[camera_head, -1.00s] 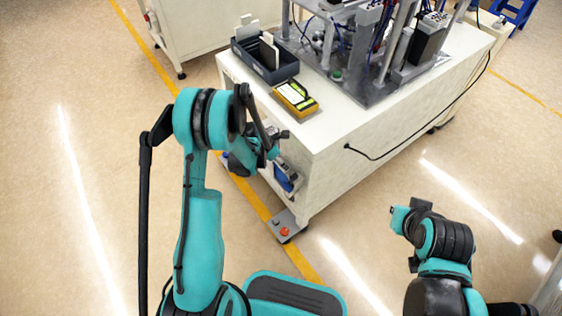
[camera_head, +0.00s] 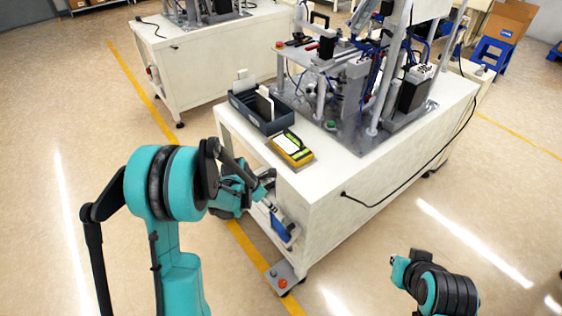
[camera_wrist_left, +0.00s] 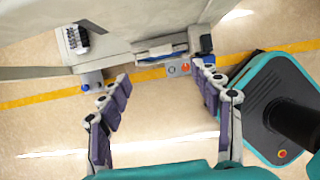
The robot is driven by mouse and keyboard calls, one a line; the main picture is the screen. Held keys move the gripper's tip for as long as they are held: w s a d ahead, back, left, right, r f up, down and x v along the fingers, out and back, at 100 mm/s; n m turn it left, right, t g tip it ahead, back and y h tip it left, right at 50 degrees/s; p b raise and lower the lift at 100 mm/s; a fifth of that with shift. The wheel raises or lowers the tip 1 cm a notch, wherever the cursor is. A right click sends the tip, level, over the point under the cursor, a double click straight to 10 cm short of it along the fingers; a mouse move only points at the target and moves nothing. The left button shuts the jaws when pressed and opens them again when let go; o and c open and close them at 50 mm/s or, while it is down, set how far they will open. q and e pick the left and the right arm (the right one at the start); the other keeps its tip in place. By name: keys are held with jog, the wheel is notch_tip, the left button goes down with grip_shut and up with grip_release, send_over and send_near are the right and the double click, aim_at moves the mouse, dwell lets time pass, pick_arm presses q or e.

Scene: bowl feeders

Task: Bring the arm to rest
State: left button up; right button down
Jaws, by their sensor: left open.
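My left arm (camera_head: 165,190) comes in from the lower left in the head view, bent, with its forearm reaching to the near left side of the white workbench. Its wrist (camera_head: 232,190) hides most of the hand there. In the left wrist view my left gripper (camera_wrist_left: 162,82) is open, its two dark jointed fingers spread with nothing between them. Bench wall and floor show beyond the fingertips. My right arm (camera_head: 435,288) shows at the lower right in the head view, apart from the bench; I see no gripper fingers on it.
The white workbench (camera_head: 330,220) carries a dark bin (camera_head: 262,112), a yellow device (camera_head: 292,148) and a metal machine (camera_head: 365,95). A foot plate with a red button (camera_head: 283,283) sits at its near corner. Open floor (camera_head: 60,150) lies left.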

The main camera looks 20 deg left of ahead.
pick_arm(q)
jog(key=shift+r, duration=0.1)
jog(key=s+d+r+m+t+y, duration=0.1)
jog(key=s+r+m, duration=0.3)
jog(key=r+m, duration=0.25)
jog(key=s+d+r+m, duration=0.1)
jog(key=s+r+m, duration=0.4)
jog(key=r+m, duration=0.15)
jog(key=s+r+m+t+y, duration=0.1)
jog(key=s+r+m, duration=0.1)
jog(key=s+m, duration=0.4)
jog(key=s+d+r+m+t, duration=0.1)
jog(key=s+r+m, duration=0.2)
jog(key=s+m, duration=0.3)
jog(key=m, duration=0.3)
jog(key=shift+s+r+t+y, duration=0.25)
jog(key=shift+r+t+y, duration=0.05)
jog(key=shift+y, duration=0.1)
jog(key=shift+d, duration=0.1)
